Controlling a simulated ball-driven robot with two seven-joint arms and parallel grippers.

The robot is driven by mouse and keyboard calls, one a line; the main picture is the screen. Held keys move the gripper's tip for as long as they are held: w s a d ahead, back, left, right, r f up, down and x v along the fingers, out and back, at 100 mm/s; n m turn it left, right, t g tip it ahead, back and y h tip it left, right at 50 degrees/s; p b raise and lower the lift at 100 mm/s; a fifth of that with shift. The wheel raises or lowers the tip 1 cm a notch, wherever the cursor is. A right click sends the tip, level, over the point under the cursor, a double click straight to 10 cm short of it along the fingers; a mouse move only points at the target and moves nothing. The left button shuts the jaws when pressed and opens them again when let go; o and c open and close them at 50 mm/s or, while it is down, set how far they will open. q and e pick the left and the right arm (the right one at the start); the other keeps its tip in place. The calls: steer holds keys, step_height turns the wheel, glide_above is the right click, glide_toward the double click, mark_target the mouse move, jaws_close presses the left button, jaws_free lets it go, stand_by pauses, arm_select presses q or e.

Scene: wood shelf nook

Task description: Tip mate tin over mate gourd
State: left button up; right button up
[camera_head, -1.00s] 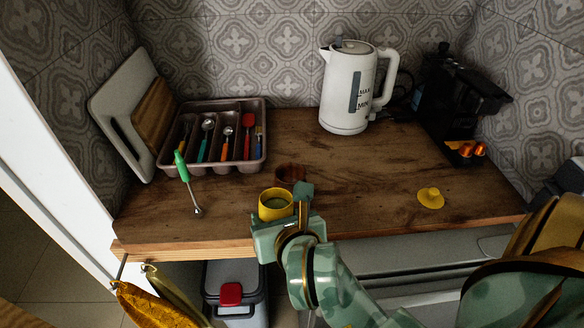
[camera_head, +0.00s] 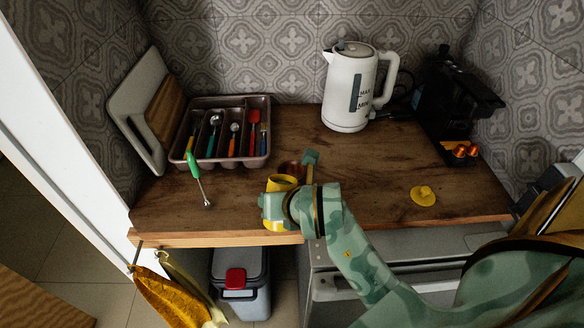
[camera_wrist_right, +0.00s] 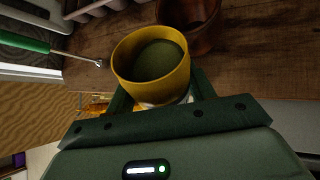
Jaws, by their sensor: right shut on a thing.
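The yellow mate tin (camera_head: 283,182) is near the front edge of the wooden counter, mostly hidden by my right gripper in the head view. In the right wrist view the tin (camera_wrist_right: 123,62) is open at the top, with dark green mate inside. My right gripper (camera_wrist_right: 160,98) is shut on the tin. The brown mate gourd (camera_wrist_right: 188,38) is right beside the tin's rim, on the far side. In the head view the gourd (camera_head: 294,168) shows just behind the tin, partly covered. My left gripper is not in view.
A yellow lid (camera_head: 423,195) lies on the counter to the right. A green-handled spoon (camera_head: 197,176) lies to the left, by the cutlery tray (camera_head: 230,165). A white kettle (camera_head: 347,90) and a black coffee machine (camera_head: 455,105) stand at the back right.

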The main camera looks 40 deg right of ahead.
mark_target(284, 182)
steer(key=shift+r, duration=0.1)
steer(key=shift+d+r+p, duration=0.1)
steer(key=shift+r+p, duration=0.3)
steer(key=shift+p, duration=0.1)
steer(key=shift+m+g+y, duration=0.3)
steer(key=shift+g+y, duration=0.3)
steer(key=shift+w+d+r+p, duration=0.15)
steer(key=shift+r+p, duration=0.6)
steer(key=shift+p, duration=0.15)
steer(key=shift+w+d+r+p, duration=0.1)
steer(key=shift+r+p, duration=0.7)
steer(key=shift+p, duration=0.1)
steer(key=shift+w+d+r+p, duration=0.15)
steer(key=shift+r+p, duration=0.6)
steer(key=shift+p, duration=0.15)
steer(key=shift+f, duration=0.25)
steer(key=shift+d+f+g+y+b, duration=0.1)
steer(key=shift+f+g+y+b, duration=0.35)
steer(key=shift+f, duration=0.5)
steer(key=shift+r+m+g+y+p, duration=0.5)
steer(key=shift+g+y+p, duration=0.15)
steer(key=shift+p, duration=0.1)
stand_by(1.7)
steer(key=shift+f, duration=0.15)
stand_by(0.3)
